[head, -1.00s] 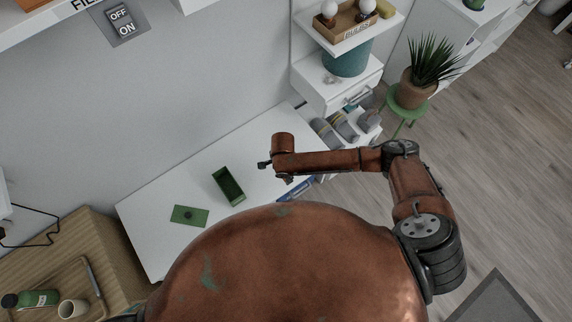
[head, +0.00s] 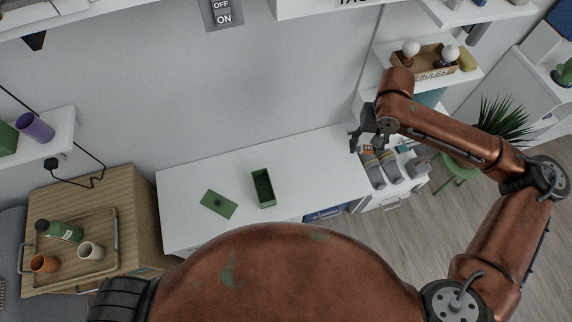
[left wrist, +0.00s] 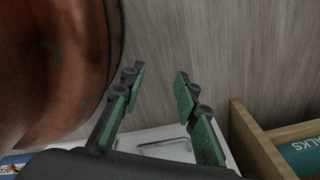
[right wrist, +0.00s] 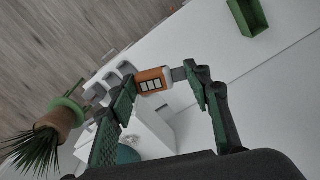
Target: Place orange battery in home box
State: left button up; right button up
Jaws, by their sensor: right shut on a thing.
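The orange battery (right wrist: 153,80), with a light patterned panel on its face, sits between the fingertips of my right gripper (right wrist: 158,80) in the right wrist view. The gripper is shut on it. In the head view my right gripper (head: 366,140) hangs above the right end of the white desk; the battery is hard to make out there. An open green box (head: 263,190), seemingly empty, stands on the desk, well left of this gripper. It also shows in the right wrist view (right wrist: 248,18). My left gripper (left wrist: 160,80) is open and empty, with floor behind it.
A flat green plate (head: 218,204) lies left of the box. The white desk (head: 325,175) is clear between box and right end. Grey rolled items (head: 380,168) and a bulb crate (head: 425,62) are at right. A wooden cabinet with a tray (head: 75,260) is at left.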

aim_at(266, 191)
jog(key=u, duration=0.05)
jog(key=k, duration=1.6)
jog(key=u, duration=1.5)
jog(key=i, duration=1.95)
jog(key=z, duration=1.5)
